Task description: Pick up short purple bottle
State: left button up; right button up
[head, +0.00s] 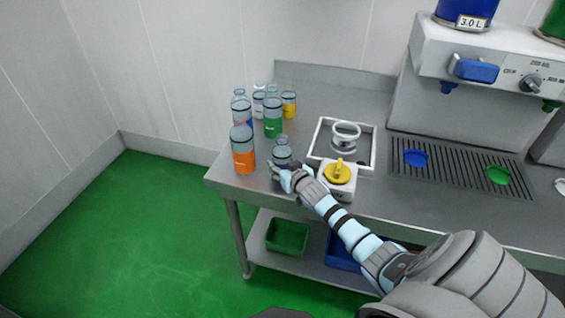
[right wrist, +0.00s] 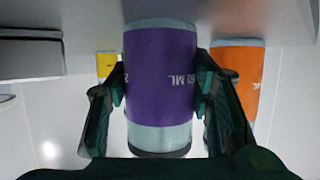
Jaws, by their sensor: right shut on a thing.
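The short purple bottle (head: 282,151) stands on the steel table near its front left part. It fills the middle of the right wrist view (right wrist: 160,80), with a purple label and "ML" lettering. My right gripper (head: 281,171) is at the bottle, with one dark finger on each side of it in the right wrist view (right wrist: 160,105). The gripper is shut on the bottle. I cannot tell whether the bottle's base touches the table. My left gripper is not in view.
An orange bottle (head: 243,160) stands close to the left, and a green bottle (head: 273,128) stands behind. Several more bottles stand farther back.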

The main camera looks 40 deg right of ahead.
jog(key=shift+r, duration=0.55)
notch_tip(320, 180, up, 18)
jog(key=p, duration=0.4)
jog(key=shift+r, duration=0.1)
notch_tip(320, 180, up, 14)
jog(key=p, duration=0.6)
